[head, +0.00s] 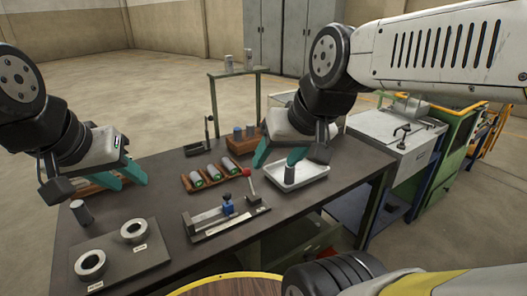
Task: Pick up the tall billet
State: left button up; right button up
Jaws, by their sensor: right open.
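Several grey cylindrical billets are in view, and I cannot tell for certain which is the tall one. One billet (289,173) stands upright in the white tray (312,175), at the lower end of my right gripper (280,155). That gripper's teal fingers are apart; one finger partly hides the billet, and I see no clear grip. Another billet (82,212) stands upright on the dark table at the left. My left gripper (120,178) is above the table, up and right of that billet and apart from it. Its teal fingers overlap in view, so their opening is unclear.
A wooden rack (206,178) holds several lying cylinders. A fixture with a red-knobbed lever (228,213) sits at the front. A plate (120,255) with two rings is at front left. A wooden block (243,143) holds cylinders behind. Two cylinders stand on a stand (237,73).

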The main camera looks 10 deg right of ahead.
aim_at(78, 208)
jog(key=j+u, duration=0.35)
jog(key=i+j+u, duration=0.1)
jog(key=j+u, duration=0.25)
jog(key=i+j+u, duration=0.1)
jog(key=j+u, duration=0.2)
